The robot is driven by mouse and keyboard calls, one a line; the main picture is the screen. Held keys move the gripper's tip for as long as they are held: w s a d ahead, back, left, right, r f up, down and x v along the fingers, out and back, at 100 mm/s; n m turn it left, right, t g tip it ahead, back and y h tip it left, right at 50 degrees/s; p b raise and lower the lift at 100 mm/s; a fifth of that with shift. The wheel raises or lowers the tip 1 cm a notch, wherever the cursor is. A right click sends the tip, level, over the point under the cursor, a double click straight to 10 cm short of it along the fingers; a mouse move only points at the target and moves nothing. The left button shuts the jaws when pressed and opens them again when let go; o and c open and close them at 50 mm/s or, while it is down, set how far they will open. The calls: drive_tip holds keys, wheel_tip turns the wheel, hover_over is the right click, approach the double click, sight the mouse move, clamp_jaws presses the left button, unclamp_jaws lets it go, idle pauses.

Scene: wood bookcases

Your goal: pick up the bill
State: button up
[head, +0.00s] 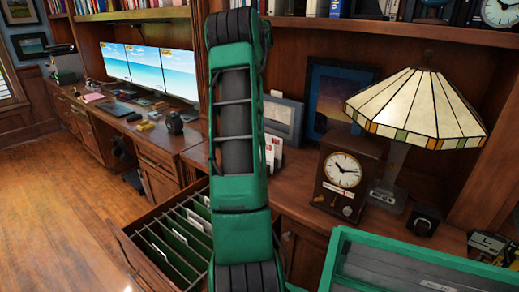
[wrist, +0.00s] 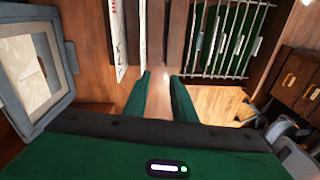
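White papers with red marks (head: 272,152) stand upright on the desk in the head view, partly hidden by my arm; one of them may be the bill, but I cannot read them. In the wrist view, two upright white sheets seen nearly edge-on, one at the left (wrist: 117,40) and one nearer the middle (wrist: 142,35), lie beyond my fingers. My gripper (wrist: 161,82) is open, with two green fingers apart and only wood seen between them. The sheets are up and to the left of the fingertips. The gripper cannot be made out in the head view.
An open drawer of hanging files (head: 165,240) is at lower left, also seen in the wrist view (wrist: 228,40). A grey picture frame (head: 283,117), a wooden clock (head: 343,180) and a stained-glass lamp (head: 418,105) stand on the desk. Floor (head: 60,220) at left is clear.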

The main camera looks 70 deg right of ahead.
drive_tip(key=shift+n+g, duration=0.4)
drive_tip(key=shift+n, duration=0.2)
drive_tip(key=s+d+f, duration=0.1)
drive_tip(key=s+d, duration=0.1)
drive_tip(key=d, duration=0.1)
drive_tip(key=s+d+f, duration=0.1)
drive_tip(key=s+d, duration=0.1)
drive_tip(key=s+d+f, duration=0.2)
drive_tip(key=d, duration=0.1)
drive_tip(key=shift+s+d+f, duration=0.1)
drive_tip(key=shift+s+d, duration=0.1)
drive_tip(key=shift+d, duration=0.1)
wheel_tip(320, 180, down, 11)
drive_tip(key=shift+r, duration=0.2)
drive_tip(key=shift+w+d, duration=0.1)
clamp_jaws()
